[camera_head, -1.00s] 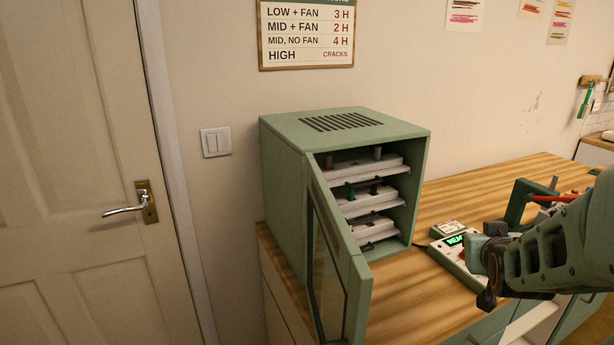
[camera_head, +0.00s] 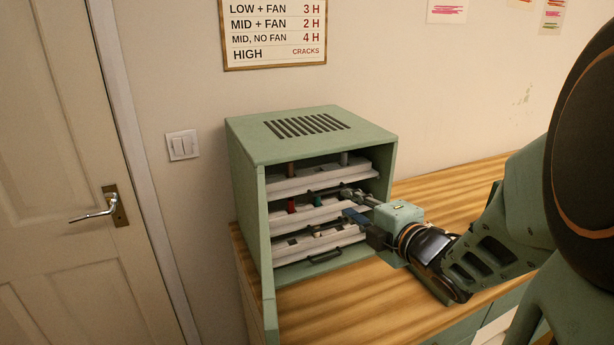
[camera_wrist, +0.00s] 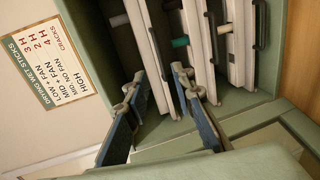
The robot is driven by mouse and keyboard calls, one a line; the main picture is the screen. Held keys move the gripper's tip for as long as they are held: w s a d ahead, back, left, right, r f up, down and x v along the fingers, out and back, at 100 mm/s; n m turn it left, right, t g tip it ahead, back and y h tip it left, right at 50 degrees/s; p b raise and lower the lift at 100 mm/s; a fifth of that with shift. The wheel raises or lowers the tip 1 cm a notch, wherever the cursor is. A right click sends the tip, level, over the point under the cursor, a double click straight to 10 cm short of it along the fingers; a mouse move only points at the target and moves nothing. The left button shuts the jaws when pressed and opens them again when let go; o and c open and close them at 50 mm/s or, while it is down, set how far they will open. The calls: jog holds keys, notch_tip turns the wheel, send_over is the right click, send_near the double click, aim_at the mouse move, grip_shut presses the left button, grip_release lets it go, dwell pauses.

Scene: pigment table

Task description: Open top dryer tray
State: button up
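The green dryer (camera_head: 245,150) stands on the wooden counter with its door (camera_head: 266,290) swung open at the left. Inside are white trays, stacked one above another. The top tray (camera_head: 310,181) sits inside the dryer with pigment sticks on it; the middle tray (camera_head: 305,215) and bottom tray (camera_head: 300,247) are below. My gripper (camera_head: 349,203) is open and empty in front of the right part of the trays, and partly hides them. In the wrist view my spread fingers (camera_wrist: 157,82) appear on either side of the top tray's front edge (camera_wrist: 146,45); contact cannot be told.
A dark handle (camera_head: 325,256) shows on the bottom tray. The dryer's side walls and open door bound the space around my gripper. The counter (camera_head: 370,295) is clear in front of the dryer. A drying-time sign (camera_head: 275,33) hangs on the wall above.

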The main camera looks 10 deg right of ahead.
aim_at(330, 193)
jog(key=x, duration=1)
jog(key=shift+w, duration=0.2)
jog(key=shift+s, duration=0.1)
grip_shut()
jog(key=shift+f, duration=0.15)
